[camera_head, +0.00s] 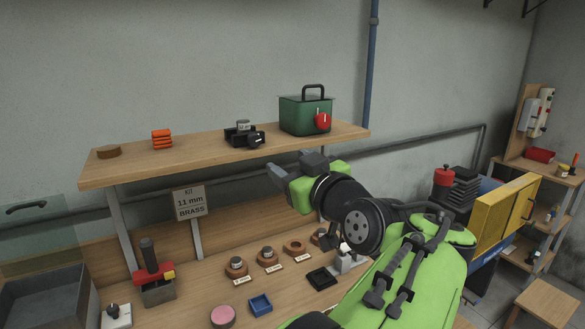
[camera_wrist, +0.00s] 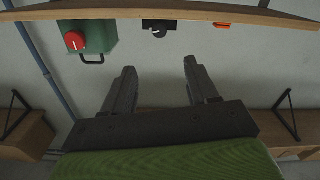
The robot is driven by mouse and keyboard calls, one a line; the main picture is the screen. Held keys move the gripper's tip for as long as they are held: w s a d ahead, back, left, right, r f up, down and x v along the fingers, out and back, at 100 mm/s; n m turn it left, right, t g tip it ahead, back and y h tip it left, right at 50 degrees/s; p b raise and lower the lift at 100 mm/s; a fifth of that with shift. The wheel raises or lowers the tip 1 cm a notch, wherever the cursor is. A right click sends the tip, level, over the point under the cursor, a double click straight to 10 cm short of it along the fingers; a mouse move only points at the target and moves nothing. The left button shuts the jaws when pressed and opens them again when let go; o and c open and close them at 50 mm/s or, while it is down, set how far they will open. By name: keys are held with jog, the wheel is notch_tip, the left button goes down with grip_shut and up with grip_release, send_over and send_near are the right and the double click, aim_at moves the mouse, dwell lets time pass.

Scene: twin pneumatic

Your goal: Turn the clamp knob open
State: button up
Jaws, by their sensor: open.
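A black clamp (camera_head: 236,129) sits on the wooden shelf, holding a small grey metal piece (camera_head: 243,125) on top. Its round black knob (camera_head: 255,140) faces the front. In the wrist view, which is upside down, the clamp knob (camera_wrist: 158,32) shows near the shelf edge, roughly in line with the gap between my fingers. My gripper (camera_head: 291,168) is open and empty, below and to the right of the clamp, apart from it. Both fingers show in the wrist view (camera_wrist: 159,72) with nothing between them.
A green box (camera_head: 304,115) with a red knob (camera_head: 322,121) stands right of the clamp. Orange blocks (camera_head: 162,139) and a brown disc (camera_head: 109,152) lie to the left. The shelf (camera_head: 200,150) overhangs a bench with several small parts and a sign (camera_head: 190,203).

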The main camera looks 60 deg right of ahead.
jog(key=m+p, duration=0.3)
jog(key=p, duration=0.9)
send_near(256, 143)
jog(key=x, duration=0.9)
jog(key=shift+w+d+r, duration=0.1)
jog(key=shift+w+r, duration=0.05)
jog(key=shift+w, duration=0.1)
jog(key=c, duration=1)
jog(key=shift+n+b, duration=0.4)
jog(key=shift+c, duration=0.2)
